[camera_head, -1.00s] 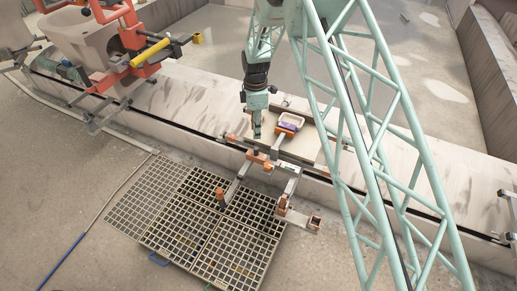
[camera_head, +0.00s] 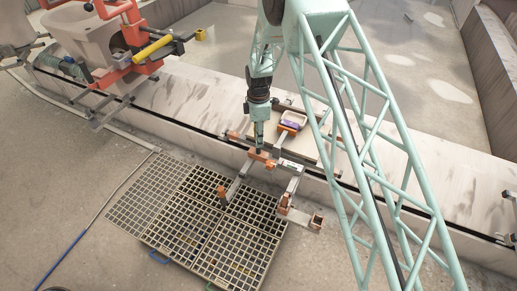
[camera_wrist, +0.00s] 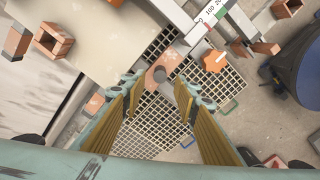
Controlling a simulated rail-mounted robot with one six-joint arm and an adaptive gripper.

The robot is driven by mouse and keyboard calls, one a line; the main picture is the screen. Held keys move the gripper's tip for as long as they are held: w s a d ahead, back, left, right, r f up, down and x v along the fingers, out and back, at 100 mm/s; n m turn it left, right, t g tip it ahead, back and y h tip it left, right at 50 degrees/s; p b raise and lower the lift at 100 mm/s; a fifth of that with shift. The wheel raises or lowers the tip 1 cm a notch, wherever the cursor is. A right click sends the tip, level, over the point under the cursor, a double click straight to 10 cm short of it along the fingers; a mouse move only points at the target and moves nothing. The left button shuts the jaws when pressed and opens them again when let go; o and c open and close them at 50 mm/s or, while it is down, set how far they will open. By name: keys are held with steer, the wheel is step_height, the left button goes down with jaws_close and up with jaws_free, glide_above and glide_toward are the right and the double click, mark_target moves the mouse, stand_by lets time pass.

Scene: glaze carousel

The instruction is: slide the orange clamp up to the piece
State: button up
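The orange clamp (camera_head: 262,157) sits on a metal bar frame in front of the low wall. In the wrist view its orange block (camera_wrist: 155,80) carries a short grey post. My gripper (camera_head: 259,147) points down just above this block in the head view. In the wrist view my gripper (camera_wrist: 158,120) is open, its two padded fingers well apart and the post ahead between them. I cannot tell whether a finger touches the clamp. The piece looks like a pale dish (camera_head: 293,118) with purple and orange below it, on a board behind the clamp.
A white scale with red and green marks (camera_wrist: 213,14) and an orange knob (camera_wrist: 214,62) lie close to the fingers. Floor grating (camera_head: 215,230) spreads below the frame. A blue barrel (camera_wrist: 300,70) stands at the right.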

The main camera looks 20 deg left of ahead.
steer(key=shift+f+b, duration=0.55)
steer(key=shift+f, duration=2.75)
steer(key=c, duration=0.8)
steer(key=shift+o, duration=0.2)
steer(key=shift+w, duration=0.1)
